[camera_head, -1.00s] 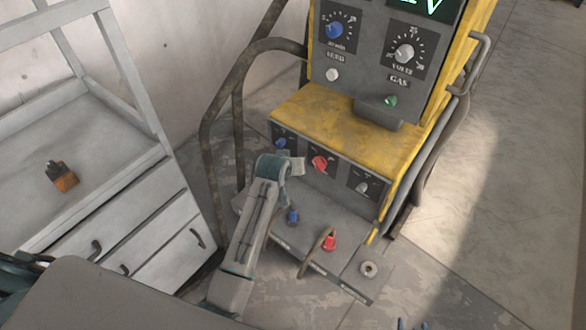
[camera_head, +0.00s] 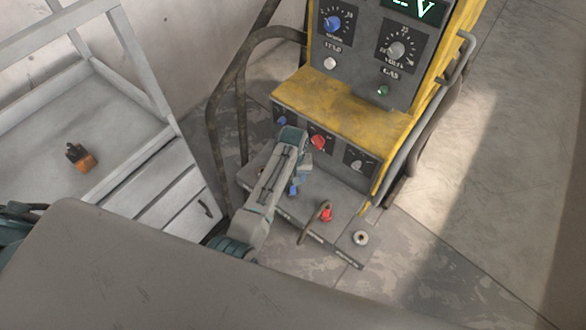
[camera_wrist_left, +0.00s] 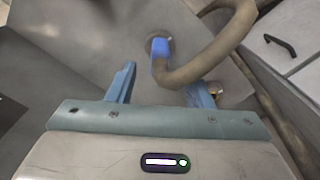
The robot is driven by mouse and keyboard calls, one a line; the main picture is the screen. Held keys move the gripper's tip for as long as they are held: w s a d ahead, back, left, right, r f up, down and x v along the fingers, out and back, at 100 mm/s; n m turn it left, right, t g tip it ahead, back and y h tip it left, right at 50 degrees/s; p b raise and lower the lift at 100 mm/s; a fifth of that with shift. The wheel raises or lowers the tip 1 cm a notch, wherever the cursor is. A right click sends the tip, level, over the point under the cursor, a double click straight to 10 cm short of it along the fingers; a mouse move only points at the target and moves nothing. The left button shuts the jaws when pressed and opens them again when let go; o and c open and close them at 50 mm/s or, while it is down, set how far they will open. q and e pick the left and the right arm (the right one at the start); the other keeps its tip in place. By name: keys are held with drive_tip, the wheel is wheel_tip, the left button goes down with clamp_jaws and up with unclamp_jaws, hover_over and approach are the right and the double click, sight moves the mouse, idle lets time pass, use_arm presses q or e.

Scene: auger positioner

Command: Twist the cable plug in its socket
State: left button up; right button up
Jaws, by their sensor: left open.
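A blue plug (camera_head: 293,190) sits upright on the lower deck of the welding machine. In the left wrist view the blue plug (camera_wrist_left: 160,52) is at a round socket, and a thick tan cable (camera_wrist_left: 205,63) runs against its lower end. My left gripper (camera_head: 303,172) is beside the plug, its fingers largely hidden in the head view. In the left wrist view my left gripper (camera_wrist_left: 166,82) is open and empty, with the plug ahead between its fingertips and not gripped. A red plug (camera_head: 326,214) with a looped cable stands to the right. My right gripper is out of view.
An empty round socket (camera_head: 361,237) lies at the deck's right end. Knobs, including a red knob (camera_head: 318,142), face the deck. A bent brown rail (camera_head: 222,100) stands at the machine's left. A grey cabinet (camera_head: 160,130) with drawers is farther left, bearing an orange-and-black object (camera_head: 82,158).

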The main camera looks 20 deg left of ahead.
sight(293, 187)
use_arm(q)
drive_tip(key=shift+f, duration=2.4)
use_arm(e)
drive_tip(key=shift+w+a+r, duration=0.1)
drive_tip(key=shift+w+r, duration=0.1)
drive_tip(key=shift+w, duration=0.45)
use_arm(q)
clamp_jaws()
drive_tip(key=shift+r+m+p, duration=0.15)
drive_tip(key=shift+m+p, duration=0.2)
drive_tip(key=shift+m, duration=0.15)
drive_tip(key=m+p, duration=0.1)
drive_tip(key=m, duration=0.1)
drive_tip(key=shift+m+p, duration=0.3)
drive_tip(key=shift+m, duration=0.4)
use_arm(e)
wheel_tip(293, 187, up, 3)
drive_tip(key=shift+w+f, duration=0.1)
